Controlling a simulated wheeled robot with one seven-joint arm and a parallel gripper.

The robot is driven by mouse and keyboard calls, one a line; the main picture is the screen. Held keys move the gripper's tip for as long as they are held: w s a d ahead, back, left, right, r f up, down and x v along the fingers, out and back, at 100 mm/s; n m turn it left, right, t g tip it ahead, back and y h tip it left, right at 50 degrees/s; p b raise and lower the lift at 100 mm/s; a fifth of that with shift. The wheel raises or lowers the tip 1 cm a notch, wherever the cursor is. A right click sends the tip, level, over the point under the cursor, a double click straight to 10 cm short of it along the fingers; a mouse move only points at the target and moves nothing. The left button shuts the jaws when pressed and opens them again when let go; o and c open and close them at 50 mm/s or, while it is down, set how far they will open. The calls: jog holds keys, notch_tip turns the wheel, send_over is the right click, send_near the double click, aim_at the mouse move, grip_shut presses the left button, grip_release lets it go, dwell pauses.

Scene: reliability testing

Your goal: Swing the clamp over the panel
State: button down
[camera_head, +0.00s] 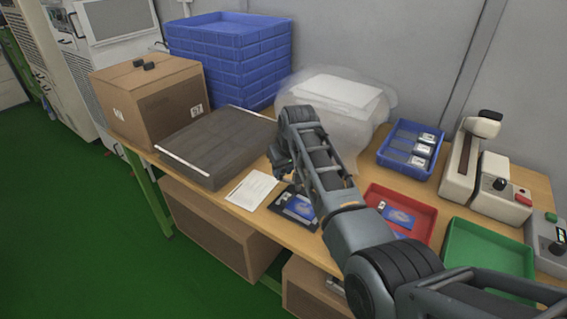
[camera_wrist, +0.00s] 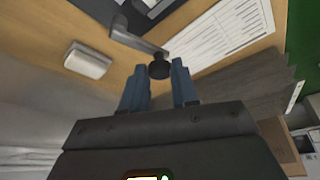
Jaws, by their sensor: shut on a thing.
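The clamp shows in the wrist view as a grey metal arm (camera_wrist: 138,42) ending in a round black knob (camera_wrist: 159,69). My gripper (camera_wrist: 159,80) has its two blue fingers on either side of the knob and is shut on it. The panel (camera_head: 299,206) is a blue and white piece on a dark plate on the wooden table, below my gripper in the head view. Part of it shows at the top edge of the wrist view. In the head view my arm hides the clamp and my fingertips.
A white printed sheet (camera_head: 251,190) lies left of the dark plate, with a grey flat box (camera_head: 218,150) behind it. A red tray (camera_head: 418,211) and green tray (camera_head: 490,248) lie to the right. A blue bin (camera_head: 411,148) and a plastic-wrapped bundle (camera_head: 350,104) stand behind.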

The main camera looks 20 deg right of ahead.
jog(key=n, duration=0.1)
jog(key=s+n+y+p, duration=0.1)
jog(key=n, duration=0.1)
jog(key=shift+s+a+n, duration=0.2)
jog(key=shift+n, duration=0.1)
jog(key=n, duration=0.1)
jog(key=s+n+g+y, duration=0.1)
jog(key=n, duration=0.1)
jog(key=shift+s+n+y, duration=0.2)
jog(key=shift+n+y, duration=0.1)
jog(key=n, duration=0.2)
jog(key=s+n+g, duration=0.1)
jog(key=shift+s+d+f+n+y+b, duration=0.1)
jog(key=shift+s+d+n+y+b, duration=0.1)
jog(key=shift+n+y+b, duration=0.2)
jog(key=shift+s+d+n+g+y+b, duration=0.2)
jog(key=shift+s+n+g+b, duration=0.2)
jog(key=shift+n, duration=0.6)
jog(key=shift+s+d+n+g+y+b, duration=0.2)
jog(key=shift+n+g+b, duration=0.3)
jog(key=shift+n, duration=0.5)
jog(key=shift+s, duration=0.1)
jog(key=c, duration=0.8)
grip_release()
jog(key=shift+c, duration=0.2)
jog(key=v, duration=0.8)
jog(key=shift+b, duration=0.35)
jog(key=shift+a, duration=0.1)
